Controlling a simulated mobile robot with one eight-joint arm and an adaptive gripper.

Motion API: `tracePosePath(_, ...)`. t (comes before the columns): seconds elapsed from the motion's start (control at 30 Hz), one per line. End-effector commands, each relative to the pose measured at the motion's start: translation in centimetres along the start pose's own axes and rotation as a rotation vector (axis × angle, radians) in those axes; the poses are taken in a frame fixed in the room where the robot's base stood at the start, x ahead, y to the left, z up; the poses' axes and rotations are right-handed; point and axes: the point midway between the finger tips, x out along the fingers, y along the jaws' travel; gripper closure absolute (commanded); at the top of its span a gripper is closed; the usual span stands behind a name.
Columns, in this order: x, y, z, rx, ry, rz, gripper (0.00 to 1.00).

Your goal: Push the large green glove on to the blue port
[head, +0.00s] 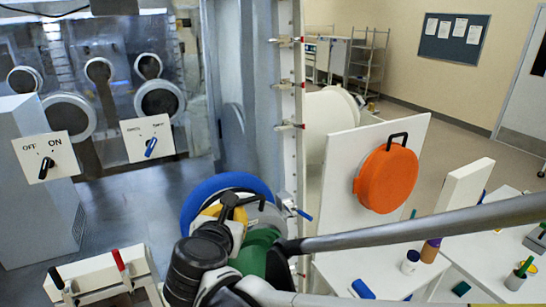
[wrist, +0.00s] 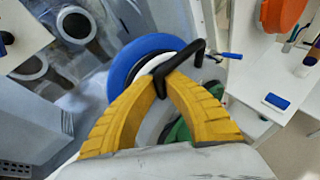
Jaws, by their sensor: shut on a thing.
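The blue port (head: 222,182) is a thick blue ring at the lower middle of the head view, with a pale inside; it also shows in the wrist view (wrist: 122,72). The large green glove (head: 260,248) is mostly hidden behind my arm; a green part shows in the wrist view (wrist: 178,132) behind the yellow fingers. My gripper (wrist: 178,82) is shut on a black bar handle (wrist: 194,58), which appears to belong to the glove. It is in front of the port's lower right side in the head view (head: 228,208). Contact between glove and port is hidden.
An orange round cover (head: 386,178) with a black handle is on a white panel at right. A blue lever (head: 303,214) sticks out just right of the port. OFF/ON (head: 44,158) and second switch (head: 147,139) plates are at left. White tables (head: 375,272) hold small items.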

Motion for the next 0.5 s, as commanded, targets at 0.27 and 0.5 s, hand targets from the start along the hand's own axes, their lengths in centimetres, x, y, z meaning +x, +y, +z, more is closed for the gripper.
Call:
tracePosePath(0.27, -1.9, -1.1, -0.5, -0.001, -0.001, 0.001, 1.00)
tracePosePath(0.5, -2.7, -1.2, 0.6, -0.001, -0.001, 0.000, 1.00)
